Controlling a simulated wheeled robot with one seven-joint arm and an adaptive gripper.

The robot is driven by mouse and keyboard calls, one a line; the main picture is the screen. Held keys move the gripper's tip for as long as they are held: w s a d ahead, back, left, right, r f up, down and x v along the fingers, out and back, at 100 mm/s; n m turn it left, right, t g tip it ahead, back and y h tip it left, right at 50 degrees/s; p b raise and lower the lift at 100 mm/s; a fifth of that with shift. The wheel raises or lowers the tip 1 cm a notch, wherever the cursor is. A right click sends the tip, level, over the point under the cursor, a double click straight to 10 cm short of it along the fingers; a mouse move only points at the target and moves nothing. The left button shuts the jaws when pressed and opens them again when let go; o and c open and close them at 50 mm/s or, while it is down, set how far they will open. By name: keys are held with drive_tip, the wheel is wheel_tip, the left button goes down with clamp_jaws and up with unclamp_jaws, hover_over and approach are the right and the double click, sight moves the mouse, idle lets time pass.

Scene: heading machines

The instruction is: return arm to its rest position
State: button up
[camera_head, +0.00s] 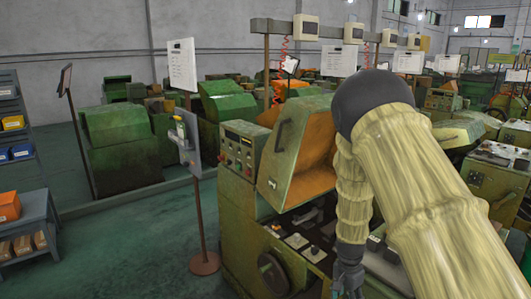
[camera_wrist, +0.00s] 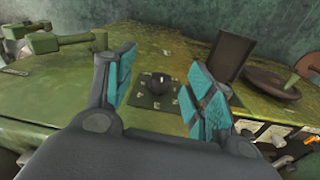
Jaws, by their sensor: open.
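My arm, in a tan cover with a dark joint, reaches over the green machine (camera_head: 255,210) in the head view. My gripper (camera_head: 347,280) hangs low at the machine's right side, partly cut off by the lower edge. In the wrist view my gripper (camera_wrist: 155,90) is open, with teal pads apart and nothing between them. The gap between fingers and knob is hard to judge.
A sign stand (camera_head: 190,150) stands left of the machine. A shelf table (camera_head: 30,225) with bins is at the far left. Green floor (camera_head: 130,250) between them is clear. More machines (camera_head: 495,170) stand at right. A dark upright plate (camera_wrist: 230,57) is near my right finger.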

drive_tip(key=s+d+f+n+b, duration=0.1)
drive_tip(key=s+f+n+b, duration=0.4)
drive_tip(key=s+f, duration=1.6)
drive_tip(key=s+a+f+n+b, duration=0.1)
drive_tip(key=s+a+f+n, duration=0.1)
drive_tip(key=s, duration=0.8)
drive_tip(key=s+a+f+n+b, duration=0.1)
drive_tip(key=s+a+f+n, duration=0.1)
drive_tip(key=s, duration=0.8)
drive_tip(key=shift+f+n+y+b, duration=0.4)
drive_tip(key=shift+f+n, duration=0.25)
drive_tip(key=shift+n, duration=0.35)
